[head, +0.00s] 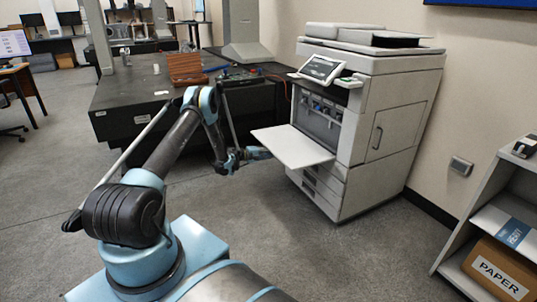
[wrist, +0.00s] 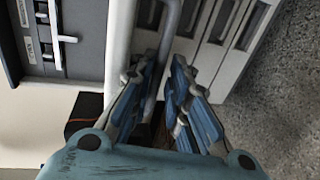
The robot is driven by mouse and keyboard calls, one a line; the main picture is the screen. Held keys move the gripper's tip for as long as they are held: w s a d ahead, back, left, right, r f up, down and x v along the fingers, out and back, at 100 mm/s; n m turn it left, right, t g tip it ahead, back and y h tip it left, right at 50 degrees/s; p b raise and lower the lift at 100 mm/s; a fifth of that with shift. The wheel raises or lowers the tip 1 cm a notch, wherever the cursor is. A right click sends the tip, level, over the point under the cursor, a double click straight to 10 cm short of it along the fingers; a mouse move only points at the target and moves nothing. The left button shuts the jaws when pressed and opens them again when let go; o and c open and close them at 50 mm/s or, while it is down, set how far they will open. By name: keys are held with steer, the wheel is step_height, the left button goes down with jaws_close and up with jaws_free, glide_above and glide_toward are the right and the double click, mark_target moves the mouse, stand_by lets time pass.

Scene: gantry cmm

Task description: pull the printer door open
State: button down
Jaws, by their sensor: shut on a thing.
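The white printer (head: 385,95) stands against the wall at right. Its front door (head: 292,147) is swung down and sticks out nearly level, showing the dark inside of the machine (head: 318,120). My gripper (head: 264,153) is at the door's left, outer side, just under its edge. In the wrist view the two blue fingers (wrist: 168,100) are closed around a grey bar handle (wrist: 170,35), beside a pale panel edge (wrist: 120,45). The handle is hidden in the head view. The exact finger contact is partly hidden by the fingers.
Drawers (head: 318,190) lie below the open door. A dark table (head: 125,105) with a wooden box (head: 186,68) stands behind my arm. A shelf with a paper box (head: 498,272) is at lower right. The floor in front of the printer is clear.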

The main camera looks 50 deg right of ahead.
steer(key=shift+s+f, duration=0.35)
steer(key=shift+f, duration=0.05)
steer(key=c, duration=1.7)
jaws_free()
steer(key=shift+d+f, duration=0.15)
steer(key=shift+s, duration=0.1)
steer(key=shift+w, duration=0.2)
steer(key=v, duration=1.2)
steer(key=shift+r, duration=0.25)
